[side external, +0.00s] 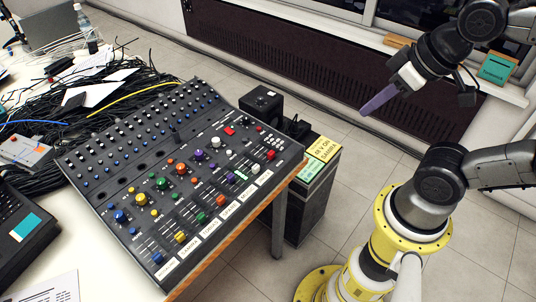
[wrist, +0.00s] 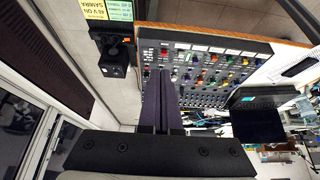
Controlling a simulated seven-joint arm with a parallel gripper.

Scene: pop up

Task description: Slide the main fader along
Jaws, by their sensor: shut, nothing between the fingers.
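The mixing console (side external: 105,172) lies on the table, with rows of knobs and a row of coloured fader caps near its front edge. A red cap (side external: 271,155) sits at the right end of that row; I cannot read which fader is labelled main. My gripper (side external: 364,113) has long purple fingers. It is shut and empty, in the air to the right of the console and well apart from it. In the wrist view the shut fingers (wrist: 160,73) point toward the console (wrist: 216,48) and hide part of its panel.
A dark cabinet (side external: 308,205) with yellow and green labels stands beside the table's right edge. A black box (side external: 261,102) is behind the console's right side. Tangled cables (side external: 40,120) and a laptop (side external: 25,225) lie left of the console. Air above the console is clear.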

